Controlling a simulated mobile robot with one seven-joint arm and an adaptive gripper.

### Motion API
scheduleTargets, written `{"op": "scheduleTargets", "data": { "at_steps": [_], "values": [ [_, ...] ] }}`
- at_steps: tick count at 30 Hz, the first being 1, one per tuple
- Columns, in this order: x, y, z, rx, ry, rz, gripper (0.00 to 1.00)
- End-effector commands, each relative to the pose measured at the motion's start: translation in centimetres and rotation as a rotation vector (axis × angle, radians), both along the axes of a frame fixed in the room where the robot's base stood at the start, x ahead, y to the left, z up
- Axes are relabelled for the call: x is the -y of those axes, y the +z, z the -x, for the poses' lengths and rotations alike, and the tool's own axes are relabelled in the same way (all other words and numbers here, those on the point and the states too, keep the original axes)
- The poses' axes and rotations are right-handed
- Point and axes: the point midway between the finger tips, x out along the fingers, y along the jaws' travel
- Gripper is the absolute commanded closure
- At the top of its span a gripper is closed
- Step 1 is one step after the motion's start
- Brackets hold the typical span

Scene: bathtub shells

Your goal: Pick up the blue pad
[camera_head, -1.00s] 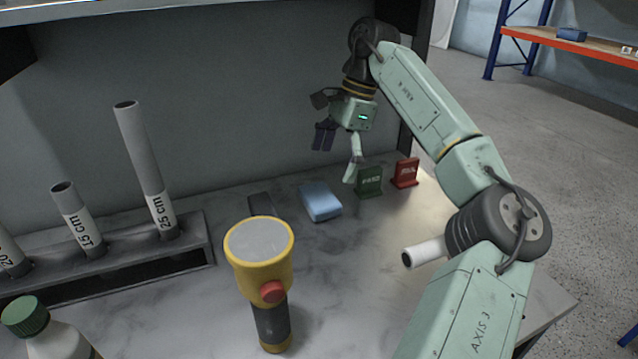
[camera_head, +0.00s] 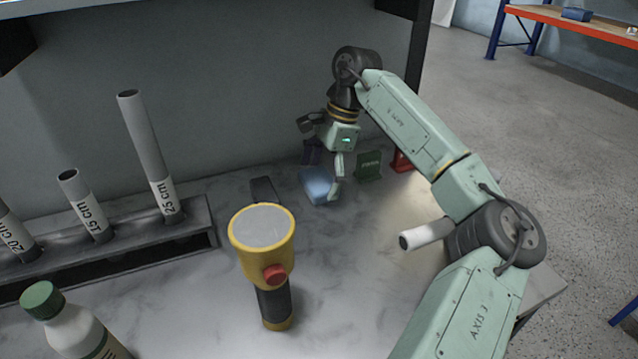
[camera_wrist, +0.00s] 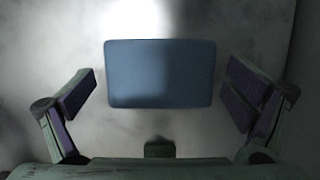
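The blue pad (camera_head: 317,184) lies flat on the grey marbled worktop in the head view, left of a green sign. My gripper (camera_head: 324,175) is down over it, with one finger on its far left side and the other at its right. In the wrist view the blue pad (camera_wrist: 160,74) sits between the spread fingers of my gripper (camera_wrist: 160,100), with a gap on each side. The gripper is open and holds nothing. The finger partly covers the pad's right edge in the head view.
A green sign (camera_head: 368,166) and a red sign (camera_head: 402,161) stand right of the pad. A yellow flashlight (camera_head: 262,262) stands in front. A rack (camera_head: 205,225) with labelled tubes and a white bottle (camera_head: 80,335) are at left. A grey wall (camera_head: 230,90) rises behind.

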Motion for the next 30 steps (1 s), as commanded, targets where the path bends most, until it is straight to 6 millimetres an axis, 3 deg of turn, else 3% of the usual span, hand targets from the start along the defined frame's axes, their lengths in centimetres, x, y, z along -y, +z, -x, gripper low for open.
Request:
{"op": "scheduleTargets", "data": {
  "at_steps": [17,30],
  "values": [
    [0.0,0.02,0.0,0.0,0.0,0.0,0.45],
    [-0.01,0.82,-0.05,0.002,0.001,0.001,0.45]
  ]
}}
